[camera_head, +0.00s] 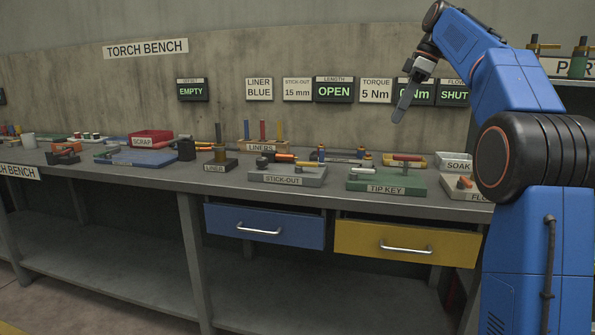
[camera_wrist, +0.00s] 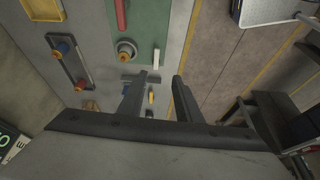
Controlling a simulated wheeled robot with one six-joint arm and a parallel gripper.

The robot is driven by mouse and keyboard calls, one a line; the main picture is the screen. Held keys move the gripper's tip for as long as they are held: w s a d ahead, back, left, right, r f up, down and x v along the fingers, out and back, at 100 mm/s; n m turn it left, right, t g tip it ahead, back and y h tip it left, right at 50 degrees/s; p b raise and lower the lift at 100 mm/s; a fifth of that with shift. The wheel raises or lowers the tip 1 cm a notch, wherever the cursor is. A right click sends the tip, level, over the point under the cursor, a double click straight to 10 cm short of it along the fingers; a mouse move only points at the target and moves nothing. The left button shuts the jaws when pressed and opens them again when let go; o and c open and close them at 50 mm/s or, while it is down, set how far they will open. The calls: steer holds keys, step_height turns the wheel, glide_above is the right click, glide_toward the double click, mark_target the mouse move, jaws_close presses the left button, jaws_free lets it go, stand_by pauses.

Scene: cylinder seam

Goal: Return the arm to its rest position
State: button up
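My blue arm (camera_head: 495,65) is raised at the right of the head view, bent at the elbow, with its forearm reaching up and to the left. My gripper (camera_head: 400,112) hangs from its end, pointing down, in front of the back wall and above the bench. In the wrist view my gripper (camera_wrist: 159,78) shows two dark fingers standing apart with nothing held between them. Below it are the bench top and a strip of floor, well clear of the fingertips.
The grey bench (camera_head: 215,180) runs across the view. A green tip key block (camera_head: 387,183), a stick-out block (camera_head: 287,177), a red scrap tray (camera_head: 152,136) and a soak tray (camera_head: 453,163) stand on it. Blue (camera_head: 264,216) and yellow (camera_head: 406,232) drawers are shut. Air around the gripper is free.

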steer(key=s+a+f+m+t+h, duration=0.1)
steer(key=s+a+f+m, duration=0.25)
steer(key=s+f, duration=0.45)
steer(key=s+a+f+m+h, duration=0.15)
steer(key=s+f+m, duration=0.25)
steer(key=s, duration=0.8)
steer(key=s+f+m+t+h, duration=0.1)
steer(key=s+f+m, duration=0.5)
steer(key=s+f, duration=1.6)
step_height(320, 180, down, 5)
steer(key=shift+s+r+t+h, duration=0.15)
steer(key=shift+s+t+h, duration=0.2)
steer(key=shift+t, duration=0.25)
